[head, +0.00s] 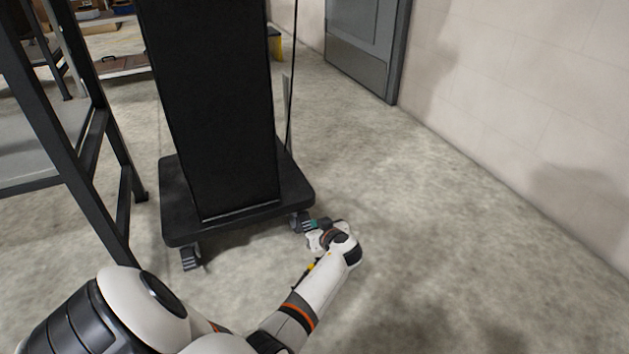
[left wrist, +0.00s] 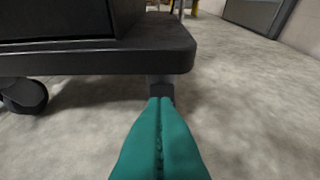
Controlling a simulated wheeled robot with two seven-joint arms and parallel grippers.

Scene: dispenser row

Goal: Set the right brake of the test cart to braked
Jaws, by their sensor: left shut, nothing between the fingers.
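The test cart (head: 225,110) is a tall black column on a flat black base (head: 180,222) with casters. Its front right caster (head: 297,218), with a grey ridged part like a brake pedal, shows at the base's right corner. My left gripper (head: 312,226) is low beside that caster. In the left wrist view the teal fingers (left wrist: 160,135) are shut together with nothing between them. Their tips overlap a dark part (left wrist: 161,90) under the base corner; I cannot tell whether they touch it. The pedal's position is unclear. My right gripper is out of view.
The cart's front left caster (head: 190,257) also shows in the left wrist view (left wrist: 24,96). A dark metal frame (head: 75,150) stands close on the left. A pale wall (head: 520,100) with a grey door (head: 365,45) runs along the right. The floor between cart and wall is clear.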

